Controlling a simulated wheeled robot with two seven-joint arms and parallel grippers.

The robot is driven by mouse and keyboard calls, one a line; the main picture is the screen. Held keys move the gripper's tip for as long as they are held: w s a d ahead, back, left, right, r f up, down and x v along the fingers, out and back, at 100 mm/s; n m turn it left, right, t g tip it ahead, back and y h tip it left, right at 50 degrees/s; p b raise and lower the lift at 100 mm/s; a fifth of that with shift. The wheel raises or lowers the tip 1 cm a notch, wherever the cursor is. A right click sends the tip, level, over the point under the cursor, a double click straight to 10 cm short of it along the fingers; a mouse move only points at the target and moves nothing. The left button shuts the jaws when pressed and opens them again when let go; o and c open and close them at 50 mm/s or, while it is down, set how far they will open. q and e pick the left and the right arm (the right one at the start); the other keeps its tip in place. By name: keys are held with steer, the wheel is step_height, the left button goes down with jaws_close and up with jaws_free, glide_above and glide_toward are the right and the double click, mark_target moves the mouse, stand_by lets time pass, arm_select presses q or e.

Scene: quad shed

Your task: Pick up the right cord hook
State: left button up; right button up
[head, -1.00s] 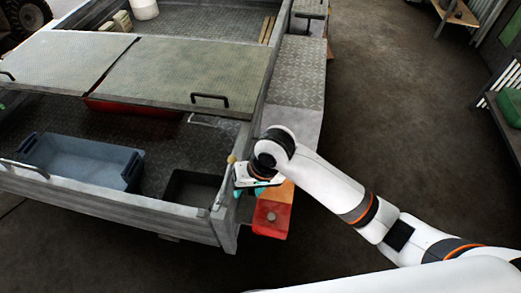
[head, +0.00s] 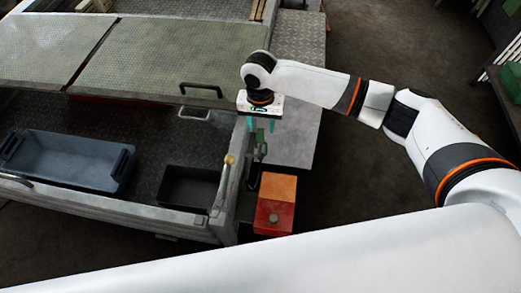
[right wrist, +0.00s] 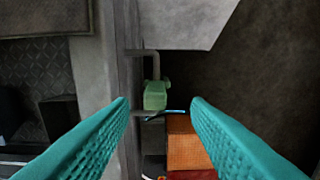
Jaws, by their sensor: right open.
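A small green piece (head: 262,146), which looks like the cord hook, sits at the outer right side of the trailer's corner. In the right wrist view the green piece (right wrist: 155,96) lies between my fingers, with a bent grey rod (right wrist: 150,58) behind it. My right gripper (head: 261,128) points down above it, with its teal fingers apart. In the right wrist view the right gripper (right wrist: 160,104) is open and empty, and no contact with the green piece shows. A thin blue strip crosses just below the green piece. My left gripper is out of view.
An orange and red lamp (head: 274,204) sticks out close to the green piece. The trailer's side wall (head: 228,200) carries a yellow-tipped lever (head: 229,163). A blue bin (head: 68,163) and a black tray (head: 188,187) lie inside. Open floor (head: 375,160) is on the right.

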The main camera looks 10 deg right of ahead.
mark_target(260, 130)
steer(key=f, duration=0.5)
steer(key=shift+w+a+f, duration=0.1)
steer(key=shift+w+f, duration=0.1)
steer(key=shift+f, duration=0.1)
steer(key=shift+c, duration=0.4)
jaws_close()
